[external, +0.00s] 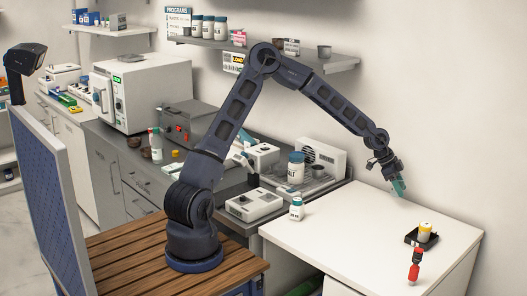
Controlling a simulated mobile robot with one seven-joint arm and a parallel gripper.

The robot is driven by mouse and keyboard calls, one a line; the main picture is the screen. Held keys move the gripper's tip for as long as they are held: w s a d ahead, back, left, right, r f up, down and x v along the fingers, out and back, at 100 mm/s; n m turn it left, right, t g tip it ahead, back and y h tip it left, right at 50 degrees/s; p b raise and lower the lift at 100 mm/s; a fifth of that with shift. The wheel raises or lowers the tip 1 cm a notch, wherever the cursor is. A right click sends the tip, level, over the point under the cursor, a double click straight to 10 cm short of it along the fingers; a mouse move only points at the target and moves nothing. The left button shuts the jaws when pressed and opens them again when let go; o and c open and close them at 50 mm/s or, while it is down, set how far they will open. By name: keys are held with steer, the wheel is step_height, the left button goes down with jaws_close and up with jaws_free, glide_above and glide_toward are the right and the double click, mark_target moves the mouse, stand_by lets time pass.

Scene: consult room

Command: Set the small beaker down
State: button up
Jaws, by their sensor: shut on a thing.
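My gripper (396,180) hangs at the end of the arm over the white counter (345,228), near its back edge by the wall. It is shut on a small teal, glassy-looking thing (400,188), which seems to be the small beaker. It is too small in the picture to make out its rim or contents. Its lower end looks close to the counter top; I cannot tell whether it touches.
A small white bottle (296,209) stands at the left edge. The counter's middle is clear. A wall shelf (330,66) hangs above.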

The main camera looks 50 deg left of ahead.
mark_target(397, 210)
steer(key=shift+f, duration=3)
steer(key=shift+f, duration=0.15)
steer(key=o, duration=0.9)
steer(key=shift+o, duration=0.2)
